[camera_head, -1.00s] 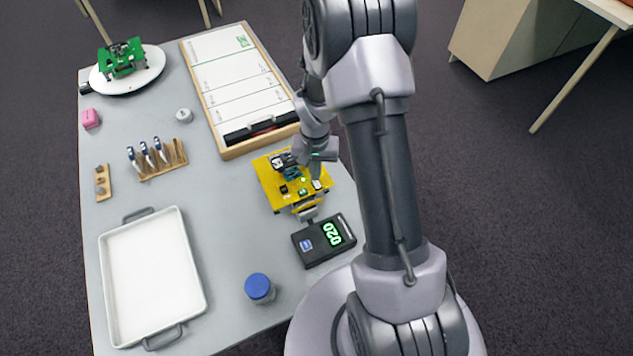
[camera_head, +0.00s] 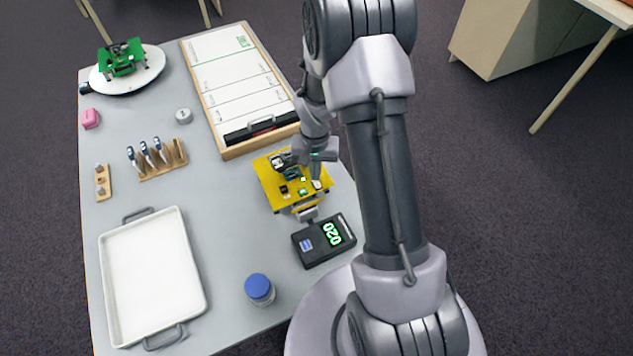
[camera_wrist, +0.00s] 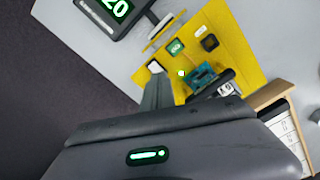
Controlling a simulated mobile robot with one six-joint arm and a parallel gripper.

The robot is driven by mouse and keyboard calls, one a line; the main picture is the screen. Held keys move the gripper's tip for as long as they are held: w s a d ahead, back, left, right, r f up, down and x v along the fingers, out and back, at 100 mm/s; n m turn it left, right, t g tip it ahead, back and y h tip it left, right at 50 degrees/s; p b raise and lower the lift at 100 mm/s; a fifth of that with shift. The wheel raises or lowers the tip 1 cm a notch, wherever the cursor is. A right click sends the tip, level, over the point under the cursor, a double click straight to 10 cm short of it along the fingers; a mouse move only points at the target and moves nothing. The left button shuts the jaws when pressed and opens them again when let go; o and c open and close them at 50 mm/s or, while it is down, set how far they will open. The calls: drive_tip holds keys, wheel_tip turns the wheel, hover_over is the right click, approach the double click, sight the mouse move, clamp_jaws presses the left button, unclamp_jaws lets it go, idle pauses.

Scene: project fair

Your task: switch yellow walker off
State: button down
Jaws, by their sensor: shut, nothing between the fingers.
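The yellow walker (camera_head: 268,179), a flat yellow board with small parts on top, stands near the right edge of the table. In the wrist view its yellow plate (camera_wrist: 226,30) carries a teal circuit board, dark and white blocks and a small lit green spot. My gripper (camera_head: 317,181) is shut and empty, its tips down at the walker's right part. In the wrist view the closed fingers (camera_wrist: 158,88) reach to a white block (camera_wrist: 155,66) at the plate's edge. I cannot tell whether they touch it.
A black timer (camera_head: 313,246) reading 020 sits just in front of the walker. A green walker (camera_head: 122,62) stands on a round turntable (camera_head: 151,58).

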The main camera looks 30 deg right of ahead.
drive_tip(key=shift+f+b, duration=1.55)
drive_tip(key=shift+f, duration=0.2)
idle(0.3)
wheel_tip(320, 180, up, 8)
drive_tip(key=p, duration=0.5)
drive_tip(key=shift+f, duration=0.2)
drive_tip(key=shift+f, duration=0.1)
